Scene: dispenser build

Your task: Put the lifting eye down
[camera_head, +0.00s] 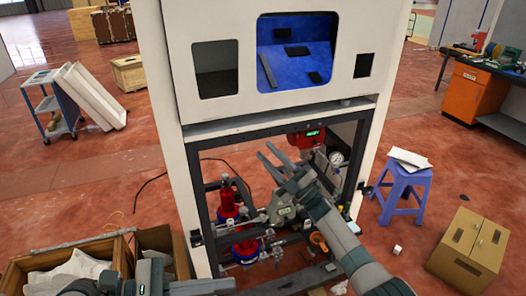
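I cannot make out a lifting eye for certain. An orange ring-like part (318,241) shows low in the dispenser cabinet (180,60), but I cannot tell what it is. My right gripper (267,150) is in front of the cabinet's open lower bay, fingers pointing up and left. Its fingers are apart with nothing seen between them. My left gripper (150,278) is at the bottom edge by the crates, partly cut off; its fingers and anything in them cannot be made out.
Red pump parts (228,205) and a gauge (336,158) fill the lower bay. A wooden crate (125,258) stands at lower left. A blue stool (402,190) and a cardboard box (468,250) stand at right. Open floor lies left of the cabinet.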

